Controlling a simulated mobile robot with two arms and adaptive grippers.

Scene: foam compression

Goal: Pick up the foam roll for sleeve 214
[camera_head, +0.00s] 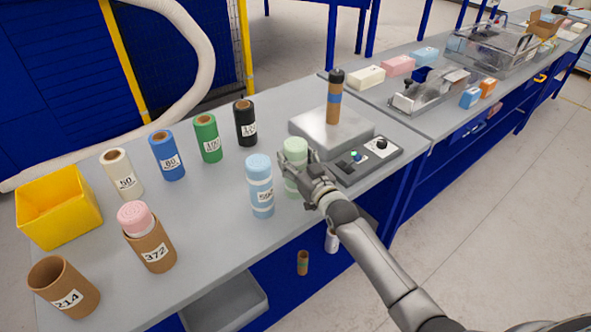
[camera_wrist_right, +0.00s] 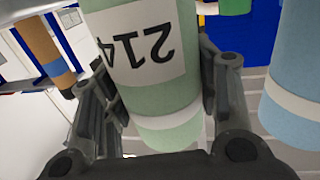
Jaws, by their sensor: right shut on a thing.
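The pale green foam roll (camera_head: 295,150) is upright near the front right of the table, just right of a light blue foam roll. In the right wrist view the green roll (camera_wrist_right: 168,112) carries a white label reading 214, upside down. My right gripper (camera_head: 312,180) is shut on it, with a finger on either side. I cannot tell whether its base touches the table. The brown cardboard sleeve 214 (camera_head: 64,288) stands empty-looking at the table's front left. My left gripper is not in view.
The light blue roll (camera_head: 260,185) stands close to the gripped roll. Sleeve 372 (camera_head: 150,245) holds a pink roll (camera_head: 134,217). A yellow bin (camera_head: 58,207), several coloured rolls along the back and a grey press plate (camera_head: 322,125) with a control box surround the clear middle.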

